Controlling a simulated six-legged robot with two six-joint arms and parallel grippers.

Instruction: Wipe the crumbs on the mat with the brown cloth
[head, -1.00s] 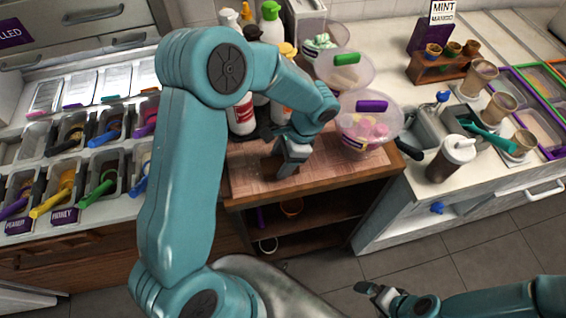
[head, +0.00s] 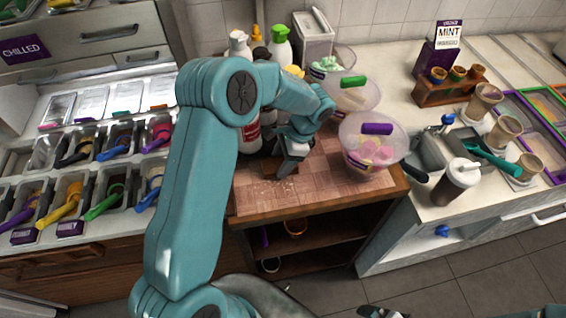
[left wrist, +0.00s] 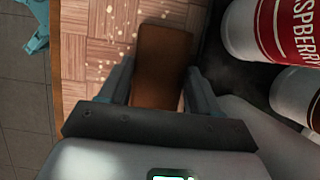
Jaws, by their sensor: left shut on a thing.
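The brown cloth (left wrist: 160,62) is a folded block between the two fingers of my left gripper (left wrist: 158,85) in the left wrist view. In the head view my left gripper (head: 288,165) is shut on it, low over the checkered mat (head: 325,180). The cloth seems to be at the mat's surface, but I cannot tell whether it touches. Pale crumbs (left wrist: 122,38) lie on the mat beside the cloth in the left wrist view. They also show in the head view (head: 262,190) as faint specks in front of the gripper. My right gripper (head: 380,312) only just shows at the bottom edge, its fingers cut off.
Sauce bottles (left wrist: 285,30) stand close beside the cloth. A clear tub with a purple handle (head: 372,145) sits at the mat's right side. Topping bins (head: 75,190) fill the left counter. The front of the mat is clear of tall things.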

